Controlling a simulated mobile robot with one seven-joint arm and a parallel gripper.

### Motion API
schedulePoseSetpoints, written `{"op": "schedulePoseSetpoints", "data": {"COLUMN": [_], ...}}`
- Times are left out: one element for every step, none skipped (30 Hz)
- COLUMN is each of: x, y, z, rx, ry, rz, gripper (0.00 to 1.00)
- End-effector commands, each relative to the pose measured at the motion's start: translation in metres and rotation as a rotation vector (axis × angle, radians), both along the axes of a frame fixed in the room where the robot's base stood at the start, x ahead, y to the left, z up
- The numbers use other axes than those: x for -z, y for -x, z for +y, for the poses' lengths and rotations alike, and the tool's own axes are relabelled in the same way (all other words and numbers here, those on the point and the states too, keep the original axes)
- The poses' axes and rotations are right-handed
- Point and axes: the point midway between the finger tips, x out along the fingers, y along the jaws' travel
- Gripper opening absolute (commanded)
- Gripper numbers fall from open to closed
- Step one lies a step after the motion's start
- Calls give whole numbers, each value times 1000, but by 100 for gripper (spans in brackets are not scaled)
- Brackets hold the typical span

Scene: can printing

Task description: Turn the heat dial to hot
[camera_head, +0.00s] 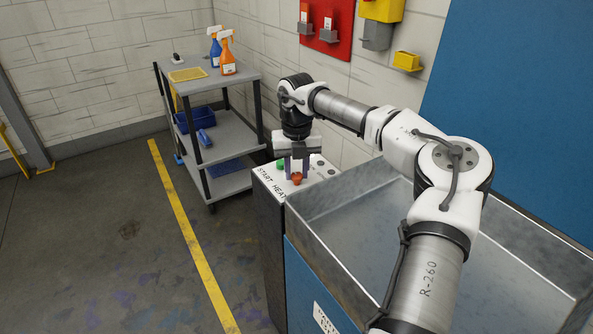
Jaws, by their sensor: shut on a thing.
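The heat dial (297,178) is a small orange-red knob on the sloped top of a control panel (266,175) marked START and HEAT. My gripper (297,172) points down from above with its two fingers around the dial and is shut on it. The fingers partly cover the dial, so its pointer and setting cannot be read. A green button (280,164) sits just left of the fingers, above the START label. Several dark round spots show on the panel to the right of the gripper.
A large open metal bin (335,255) adjoins the panel on the right, under my arm. A grey shelf cart (213,86) with spray bottles (227,55) stands behind to the left. Red and yellow fixtures hang on the back wall. The floor at left is clear, with a yellow line.

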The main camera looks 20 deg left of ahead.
Motion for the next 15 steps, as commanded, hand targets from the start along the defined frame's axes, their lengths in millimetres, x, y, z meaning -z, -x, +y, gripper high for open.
{"op": "schedulePoseSetpoints", "data": {"x": [0, 0, 0, 0, 0, 0, 0, 0, 0, 0, 0, 0, 0, 0, 0], "y": [0, 0, 0, 0, 0, 0, 0, 0, 0, 0, 0, 0, 0, 0, 0], "z": [0, -1, -1, -1, -1, 0, 0, -1, -1, -1, -1, -1, -1, -1, -1], "rx": [45, 73, 111, 138, 166, 202, 229, 255, 288, 312, 335, 365, 387, 406, 431], "ry": [2, 2, 2, 2, 1, 1, 1, 1, 1, 1, 1, 1, 2, 2, 2], "rz": [-1, -1, -1, -1, -1, -1, -1, -1, -1, -1, -1, -1, -1, -1, -1], "gripper": [6, 6, 6, 6, 6, 6, 6, 6, 6, 6, 6, 6, 6, 6, 6]}}
